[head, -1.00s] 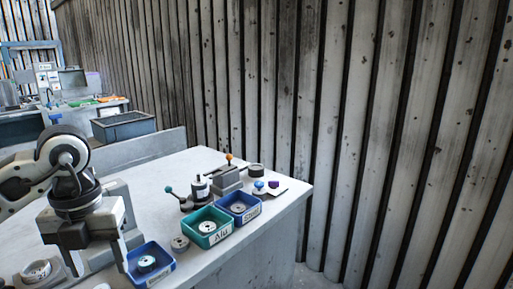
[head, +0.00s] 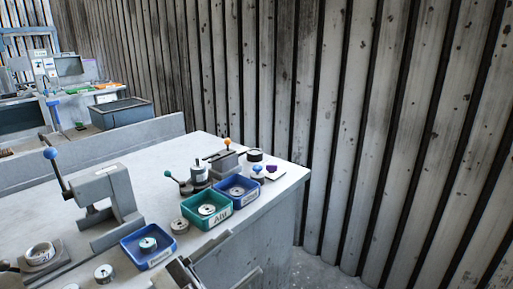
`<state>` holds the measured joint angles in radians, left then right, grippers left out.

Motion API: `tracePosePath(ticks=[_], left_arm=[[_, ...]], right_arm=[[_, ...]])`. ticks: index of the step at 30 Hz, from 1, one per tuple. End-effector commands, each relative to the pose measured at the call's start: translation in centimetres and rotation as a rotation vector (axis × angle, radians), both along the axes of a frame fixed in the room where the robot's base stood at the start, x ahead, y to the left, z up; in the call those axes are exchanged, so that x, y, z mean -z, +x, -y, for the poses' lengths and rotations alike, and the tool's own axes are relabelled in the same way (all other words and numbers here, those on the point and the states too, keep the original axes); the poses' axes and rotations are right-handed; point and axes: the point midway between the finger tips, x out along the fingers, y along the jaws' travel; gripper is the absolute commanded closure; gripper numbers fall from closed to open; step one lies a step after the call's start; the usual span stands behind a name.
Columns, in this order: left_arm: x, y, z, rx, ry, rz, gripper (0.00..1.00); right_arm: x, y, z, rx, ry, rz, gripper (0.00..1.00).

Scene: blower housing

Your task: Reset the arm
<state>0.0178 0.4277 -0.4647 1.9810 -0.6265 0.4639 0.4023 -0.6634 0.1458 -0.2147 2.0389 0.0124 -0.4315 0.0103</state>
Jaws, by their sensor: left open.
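My left gripper (head: 215,266) shows only in part at the bottom middle of the head view. Its fingers are apart with nothing visible between them. It is by the table's front edge, nearer to me than the blue and green bins. The rest of the left arm is out of the picture. My right gripper is not in view.
The grey table (head: 110,260) carries a press with a blue-knobbed lever (head: 105,195), a blue bin (head: 148,246), a green bin (head: 207,210) and a darker blue bin (head: 236,190), each holding a round part. An orange-knobbed fixture (head: 226,160) stands behind. Floor right of the table is clear.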

Motion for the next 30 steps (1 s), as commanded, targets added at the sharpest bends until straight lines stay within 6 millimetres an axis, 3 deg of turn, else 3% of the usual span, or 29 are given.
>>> tracePosePath(ticks=[2,5,9,12,15,18,30], left_arm=[[5.1,1.2,-3.0,-0.22,-0.098,-0.276,0.43],[11.9,0.7,-6.3,-0.429,-0.137,-0.586,0.43],[20.4,-3.3,-9.2,-0.607,-0.122,-0.949,0.43],[24.5,-6.6,-10.2,-0.672,-0.099,-1.141,0.43],[26.9,-9.1,-10.6,-0.703,-0.08,-1.265,0.43],[28.0,-10.5,-10.8,-0.715,-0.069,-1.328,0.43],[28.2,-10.6,-10.8,-0.717,-0.067,-1.337,0.43]], right_arm=[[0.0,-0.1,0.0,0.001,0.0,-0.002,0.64],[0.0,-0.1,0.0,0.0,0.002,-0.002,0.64],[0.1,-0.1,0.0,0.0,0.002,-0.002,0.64],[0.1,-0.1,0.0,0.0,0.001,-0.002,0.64],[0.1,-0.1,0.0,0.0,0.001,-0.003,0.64],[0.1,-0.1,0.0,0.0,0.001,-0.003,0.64],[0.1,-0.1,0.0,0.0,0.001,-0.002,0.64]])
